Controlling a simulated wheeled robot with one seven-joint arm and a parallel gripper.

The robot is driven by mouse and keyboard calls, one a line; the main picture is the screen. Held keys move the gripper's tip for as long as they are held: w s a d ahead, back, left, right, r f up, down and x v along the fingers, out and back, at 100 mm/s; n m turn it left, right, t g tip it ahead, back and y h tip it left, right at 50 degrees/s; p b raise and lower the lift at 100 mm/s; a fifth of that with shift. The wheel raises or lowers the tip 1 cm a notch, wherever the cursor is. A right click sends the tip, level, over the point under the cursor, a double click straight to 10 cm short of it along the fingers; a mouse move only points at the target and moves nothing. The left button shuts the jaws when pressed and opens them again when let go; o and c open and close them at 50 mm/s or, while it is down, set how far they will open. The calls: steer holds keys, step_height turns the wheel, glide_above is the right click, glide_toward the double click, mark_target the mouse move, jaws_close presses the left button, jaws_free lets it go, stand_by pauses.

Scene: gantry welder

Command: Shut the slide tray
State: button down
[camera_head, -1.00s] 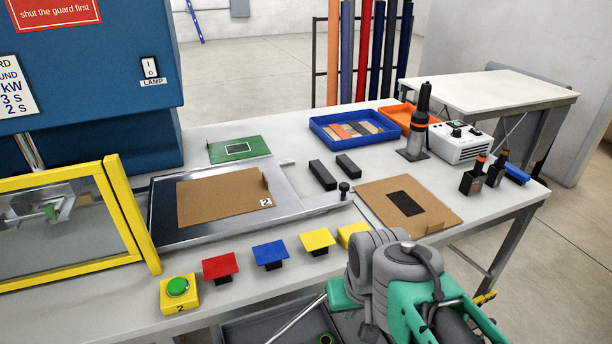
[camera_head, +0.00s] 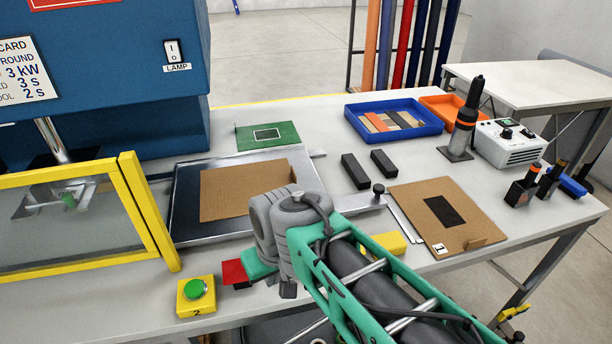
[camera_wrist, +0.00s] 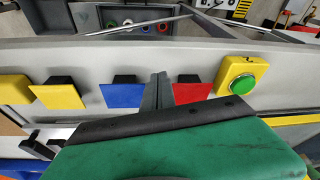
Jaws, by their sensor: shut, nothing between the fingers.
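The slide tray (camera_head: 184,205) is a silver metal plate out on the table, right of the yellow guard frame. A brown cardboard piece (camera_head: 225,190) lies on it. A bar with a dark knob (camera_head: 379,189) runs from its right side. My arm hides the tray's front right part. My gripper (camera_wrist: 160,88) is shut and empty in the wrist view, its fingers in front of the gap between a blue block (camera_wrist: 122,94) and a red block (camera_wrist: 192,93). In the head view my wrist hides the fingertips.
The yellow guard (camera_head: 150,215) stands left of the tray. A green button box (camera_head: 196,292) sits at the table's front. A second cardboard piece (camera_head: 470,215), two black bars (camera_head: 355,171) and a blue bin (camera_head: 350,112) lie to the right. A green card (camera_head: 266,134) lies behind.

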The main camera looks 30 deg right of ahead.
steer(key=w+d+r+y+p, duration=0.1)
steer(key=w+d+r, duration=0.2)
steer(key=w+d, duration=0.25)
steer(key=w+d+r+m+t+y+p, duration=0.1)
steer(key=w+d+r+p, duration=0.15)
steer(key=w+d, duration=0.3)
steer(key=w+d+r+y, duration=0.1)
steer(key=w+d+r, duration=0.2)
steer(key=w+d, duration=0.3)
steer(key=s+d+f+t+y+p, duration=0.1)
steer(key=d+f+p, duration=0.1)
steer(key=d, duration=0.8)
steer(key=s+d+f+t+p, duration=0.1)
steer(key=d, duration=0.8)
steer(key=shift+m, duration=0.3)
steer(key=x, duration=0.9)
steer(key=shift+a+p, duration=0.1)
steer(key=shift+p, duration=0.3)
steer(key=a, duration=0.1)
steer(key=w+a+p, duration=0.1)
steer(key=a, duration=0.1)
steer(key=shift+a+f, duration=0.15)
steer(key=shift+a, duration=0.1)
steer(key=shift+w+a+f, duration=0.15)
steer(key=shift+a, duration=0.05)
